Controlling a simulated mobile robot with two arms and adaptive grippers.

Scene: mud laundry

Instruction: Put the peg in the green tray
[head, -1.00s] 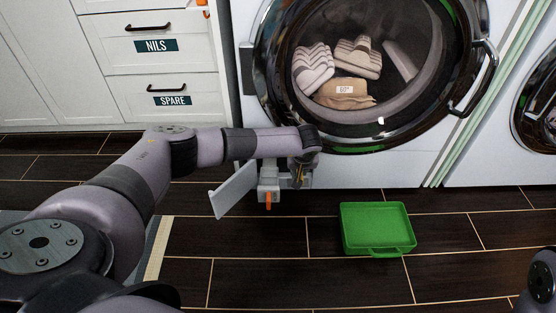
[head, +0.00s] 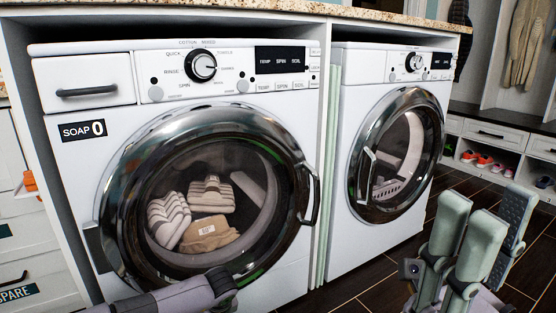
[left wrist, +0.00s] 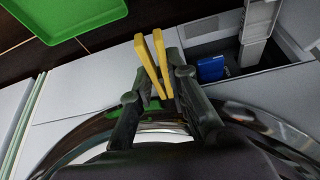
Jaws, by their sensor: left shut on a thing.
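The peg (left wrist: 150,62) is yellow, with two prongs spread in a narrow V, in the left wrist view. My left gripper (left wrist: 160,92) is shut on its near end, and the prongs point away from the wrist. The green tray (left wrist: 68,14) lies on the dark floor at the top left of that view, apart from the peg. The tray and my left gripper are outside the head view, where only part of my left arm shows at the bottom. My right gripper (head: 482,235) is raised at the lower right of the head view, open and empty.
A white washer (head: 75,190) with a closed round door stands ahead, a second washer (head: 340,240) to its right. In the left wrist view, an opening low in the washer holds a blue thing (left wrist: 211,68) beside a pale flap (left wrist: 258,35). Dark tiled floor (head: 375,285) is clear at right.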

